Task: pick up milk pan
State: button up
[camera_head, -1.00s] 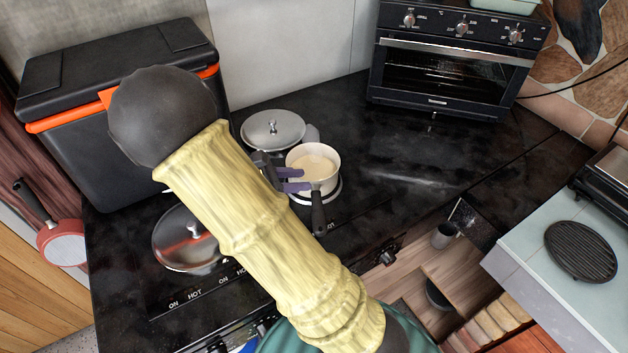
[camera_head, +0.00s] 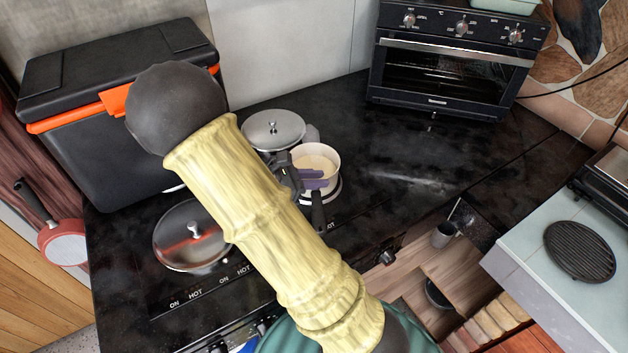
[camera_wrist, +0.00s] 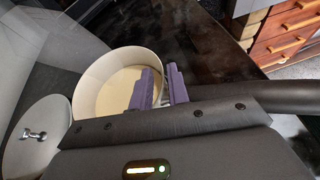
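The milk pan (camera_head: 318,151) is a small cream pot with a dark handle (camera_head: 318,212) pointing toward the front. It stands on a burner in the head view. In the wrist view, the pan (camera_wrist: 88,92) is close, with its inside showing and the dark handle (camera_wrist: 288,97) running right. My gripper (camera_head: 312,179) is at the pan's near side, by the handle. Its two purple fingers (camera_wrist: 162,87) show a gap between them, near the pan's right rim. Whether they touch the pan is unclear. The gripper body hides where the handle joins.
A lidded pot (camera_head: 273,127) stands just behind and left of the pan. Another glass-lidded pan (camera_head: 180,245) is at front left. A black cooler box (camera_head: 120,140) stands at left, and an oven (camera_head: 445,75) at the back. The counter right of the pan is clear.

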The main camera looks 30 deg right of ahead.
grip_shut()
jog(key=shift+s+f, duration=0.1)
dwell(1.0)
jog(key=shift+r, duration=0.2)
dwell(0.3)
notch_tip(320, 180, up, 10)
jog(key=shift+p, duration=0.3)
dwell(0.7)
jog(key=shift+f, duration=0.1)
dwell(0.6)
